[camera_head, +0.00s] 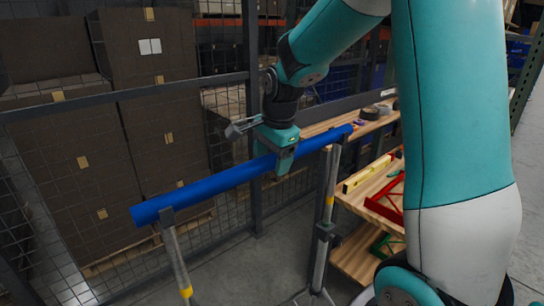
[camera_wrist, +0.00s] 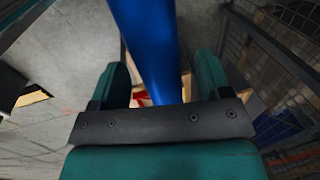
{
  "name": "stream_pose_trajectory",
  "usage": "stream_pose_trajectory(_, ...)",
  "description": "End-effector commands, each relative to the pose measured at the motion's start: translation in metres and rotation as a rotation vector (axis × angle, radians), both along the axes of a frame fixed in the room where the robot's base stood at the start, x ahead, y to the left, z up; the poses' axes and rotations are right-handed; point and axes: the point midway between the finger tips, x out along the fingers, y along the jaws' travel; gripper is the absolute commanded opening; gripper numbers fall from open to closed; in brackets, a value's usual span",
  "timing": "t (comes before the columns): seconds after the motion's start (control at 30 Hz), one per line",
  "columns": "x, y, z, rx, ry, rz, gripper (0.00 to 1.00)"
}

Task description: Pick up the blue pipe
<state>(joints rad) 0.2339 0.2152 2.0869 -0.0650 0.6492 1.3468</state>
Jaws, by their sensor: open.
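The blue pipe (camera_head: 215,182) lies across two upright stands, sloping up to the right in the head view. My gripper (camera_head: 281,158) is over the pipe, right of its middle, pointing down. One teal finger hangs in front of the pipe's near side; the far finger is hidden. In the wrist view the pipe (camera_wrist: 150,40) runs between the two spread fingers of my gripper (camera_wrist: 162,80), with a gap seen at each side. The jaws are open and do not hold the pipe.
The left stand (camera_head: 178,262) and right stand (camera_head: 325,220) bear the pipe. A mesh fence (camera_head: 254,120) stands close behind, with stacked brown boxes (camera_head: 165,130) beyond it. A wooden shelf (camera_head: 372,188) with a yellow level (camera_head: 366,175) and a red frame (camera_head: 388,203) is at right.

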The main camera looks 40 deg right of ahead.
Motion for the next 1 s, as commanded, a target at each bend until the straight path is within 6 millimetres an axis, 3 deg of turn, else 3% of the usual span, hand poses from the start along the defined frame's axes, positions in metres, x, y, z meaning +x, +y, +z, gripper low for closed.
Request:
stream_pose_trajectory(0.23,0.0,0.0,-0.003,0.0,0.0,0.0,0.71)
stream_pose_trajectory(0.5,0.0,0.0,-0.003,0.0,0.0,0.0,0.12)
stream_pose_trajectory(0.57,0.001,0.0,-0.002,-0.001,-0.002,0.0,0.02)
stream_pose_trajectory(0.83,0.001,0.0,-0.001,-0.001,-0.003,0.0,0.02)
stream_pose_trajectory(1.0,0.002,0.0,0.011,-0.002,-0.007,0.0,0.02)
